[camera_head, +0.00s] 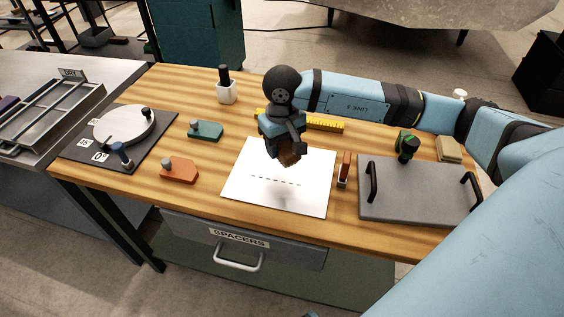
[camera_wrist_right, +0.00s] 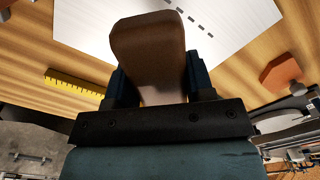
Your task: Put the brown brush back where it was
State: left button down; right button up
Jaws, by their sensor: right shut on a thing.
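My right gripper (camera_head: 288,150) is shut on the brown brush (camera_head: 289,159) and holds it over the white sheet with a dashed line (camera_head: 252,195). In the right wrist view the brush's broad brown body (camera_wrist_right: 150,52) sits between the two fingers (camera_wrist_right: 155,88). The gripper covers part of the brush in the head view. The brush appears to be above the sheet, but the exact gap is hard to tell. My left gripper is not in view.
A yellow ruler (camera_head: 325,124) lies behind the sheet. A small orange-brown upright piece (camera_head: 346,165) and a grey plate with two handles (camera_head: 415,192) are to the right. Orange (camera_head: 180,171) and green (camera_head: 207,132) knobbed blocks, a white holder (camera_head: 227,94) and a turntable (camera_head: 122,126) are left.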

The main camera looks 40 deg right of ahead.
aim_at(282, 172)
notch_tip(282, 172, down, 3)
jog(key=shift+r, duration=0.2)
notch_tip(282, 172, down, 3)
jog(key=shift+f, duration=0.45)
jog(key=shift+f, duration=0.25)
jog(key=o, duration=0.9)
jog(key=shift+r, duration=0.1)
